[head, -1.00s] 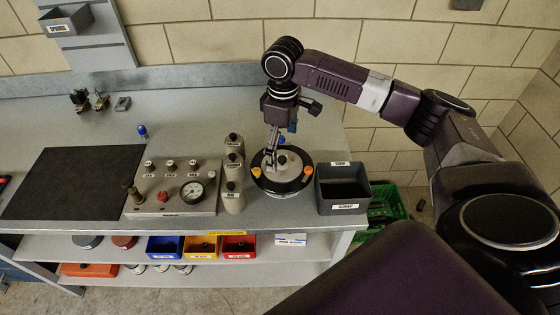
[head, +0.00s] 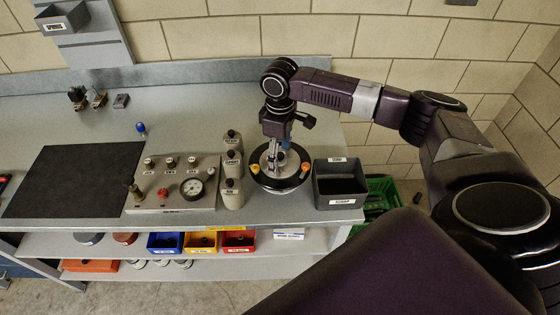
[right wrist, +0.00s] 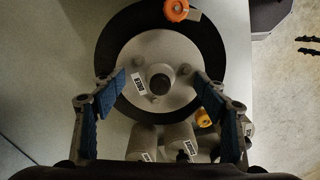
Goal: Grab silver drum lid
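The silver drum lid (head: 291,166) is a round grey disc with a dark rim around it, near the front right of the workbench. In the right wrist view the lid (right wrist: 182,48) shows a raised round knob (right wrist: 160,82) in its middle and a small white label. My right gripper (right wrist: 160,88) is open, with its blue-padded fingers on either side of the knob and apart from it. In the head view my right gripper (head: 272,169) points down over the lid. My left gripper is in neither view.
Orange clamps (head: 304,168) sit on the dark rim. Several grey canisters (head: 232,193) stand close left of the drum, beside a gauge panel (head: 174,186). A dark bin (head: 341,187) stands close right. A black mat (head: 70,181) lies farther left.

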